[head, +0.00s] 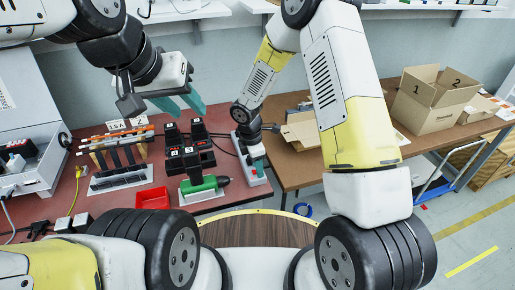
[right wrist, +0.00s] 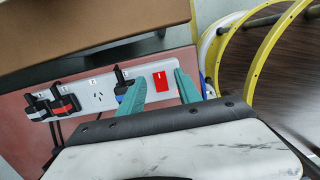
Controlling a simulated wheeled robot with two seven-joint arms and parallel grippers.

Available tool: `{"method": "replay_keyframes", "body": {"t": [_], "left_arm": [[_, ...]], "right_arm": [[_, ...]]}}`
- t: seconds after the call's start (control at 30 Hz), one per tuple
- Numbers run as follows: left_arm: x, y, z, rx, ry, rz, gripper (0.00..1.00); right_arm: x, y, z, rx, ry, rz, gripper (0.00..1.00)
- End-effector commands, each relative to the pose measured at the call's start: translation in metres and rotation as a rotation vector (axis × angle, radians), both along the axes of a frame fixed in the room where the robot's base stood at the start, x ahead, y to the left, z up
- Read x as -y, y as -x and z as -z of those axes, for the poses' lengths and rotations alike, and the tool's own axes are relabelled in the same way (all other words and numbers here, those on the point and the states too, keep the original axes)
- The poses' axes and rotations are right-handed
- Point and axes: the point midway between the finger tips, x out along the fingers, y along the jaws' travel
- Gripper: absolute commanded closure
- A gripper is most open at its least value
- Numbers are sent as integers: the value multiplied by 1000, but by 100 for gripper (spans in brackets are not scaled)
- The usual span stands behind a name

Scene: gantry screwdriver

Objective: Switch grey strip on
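The grey power strip (right wrist: 97,95) runs across the right wrist view, with sockets, plugs and a red rocker switch (right wrist: 160,81) near its right end. Whether the rocker is on or off cannot be told. In the head view the strip (head: 248,176) lies along the right edge of the red bench top. My right gripper (right wrist: 160,76) is open, with its teal fingers either side of the red switch and nothing between them. Contact cannot be told. It also shows over the strip in the head view (head: 258,158). My left gripper (head: 180,100) is open and empty above the bench.
Black plugs (right wrist: 65,105) and a blue-ended plug (right wrist: 122,80) sit in the strip. Cardboard boxes (head: 432,98) stand on the right table.

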Motion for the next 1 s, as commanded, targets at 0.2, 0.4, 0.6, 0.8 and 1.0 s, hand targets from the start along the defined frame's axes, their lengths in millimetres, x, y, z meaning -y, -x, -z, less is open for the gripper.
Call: {"method": "replay_keyframes", "body": {"t": [0.2, 0.4, 0.6, 0.8, 1.0], "left_arm": [[0, 0, 0, 0, 0, 0, 61], [0, 0, 0, 0, 0, 0, 61], [0, 0, 0, 0, 0, 0, 61], [0, 0, 0, 0, 0, 0, 61], [0, 0, 0, 0, 0, 0, 61]], "right_arm": [[0, 0, 0, 0, 1, 0, 60], [-2, -1, -16, 4, 0, -1, 60], [-6, 1, -51, 4, -1, 0, 60], [-9, 2, -73, 1, 1, 0, 60], [-10, 3, -78, 0, 1, 0, 60]]}}
